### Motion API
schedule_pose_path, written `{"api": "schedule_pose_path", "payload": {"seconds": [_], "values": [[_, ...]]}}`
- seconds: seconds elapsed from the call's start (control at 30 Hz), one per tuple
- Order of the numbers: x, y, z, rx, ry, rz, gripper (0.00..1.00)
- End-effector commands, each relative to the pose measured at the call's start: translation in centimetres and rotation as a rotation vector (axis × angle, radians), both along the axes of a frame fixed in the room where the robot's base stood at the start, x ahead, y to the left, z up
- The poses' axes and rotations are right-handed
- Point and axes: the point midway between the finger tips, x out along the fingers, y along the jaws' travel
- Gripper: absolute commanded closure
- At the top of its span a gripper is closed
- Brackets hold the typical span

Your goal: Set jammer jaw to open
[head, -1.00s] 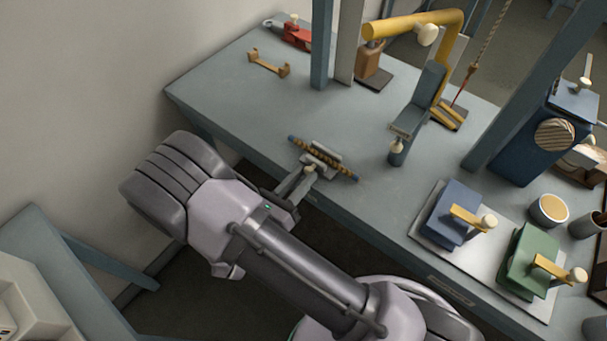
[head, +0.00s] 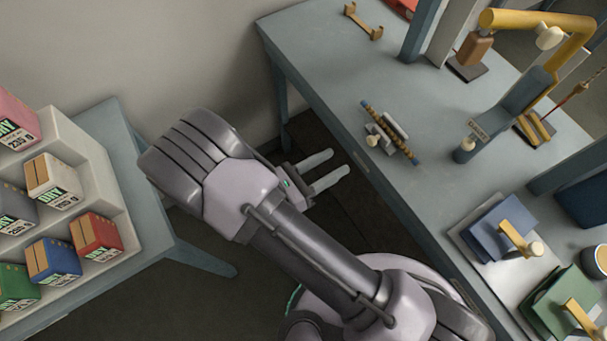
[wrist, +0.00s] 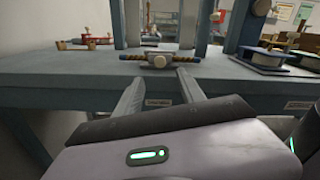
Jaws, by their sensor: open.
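The jammer (head: 397,127) is a small light-grey device near the table's front edge. A brown rope piece with blue ends (head: 411,152) runs across it between grey parts, and a cream knob (head: 372,140) faces my side. In the wrist view the jammer (wrist: 160,61) sits straight ahead, beyond the fingertips. I cannot tell how wide its jaw stands. My gripper (head: 337,166) is open and empty, off the table's front edge and apart from the jammer. In the wrist view my gripper (wrist: 160,82) shows a clear gap between its fingers.
A shelf of boxes (head: 95,165) stands at left.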

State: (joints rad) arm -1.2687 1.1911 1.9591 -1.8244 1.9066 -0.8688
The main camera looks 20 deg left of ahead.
Motion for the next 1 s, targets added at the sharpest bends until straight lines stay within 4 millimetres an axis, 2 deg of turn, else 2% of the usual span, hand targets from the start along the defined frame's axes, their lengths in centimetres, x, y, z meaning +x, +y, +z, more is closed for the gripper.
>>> {"api": "schedule_pose_path", "payload": {"seconds": [0.1, 0.2, 0.3, 0.47, 0.87, 0.97, 1.0], "values": [[-2.8, 2.3, 0.2, 0.002, -0.002, 0.004, 0.54], [-4.6, 3.7, 0.1, 0.002, -0.001, 0.002, 0.54], [-5.7, 4.5, 0.1, 0.002, -0.001, 0.001, 0.54], [-6.2, 4.8, 0.0, 0.0, 0.0, -0.001, 0.54], [-5.8, 4.5, 0.4, 0.024, 0.002, -0.029, 0.54], [-4.3, 2.1, 2.9, 0.175, 0.006, -0.208, 0.54], [-3.7, 0.3, 4.5, 0.279, 0.002, -0.33, 0.54]]}}
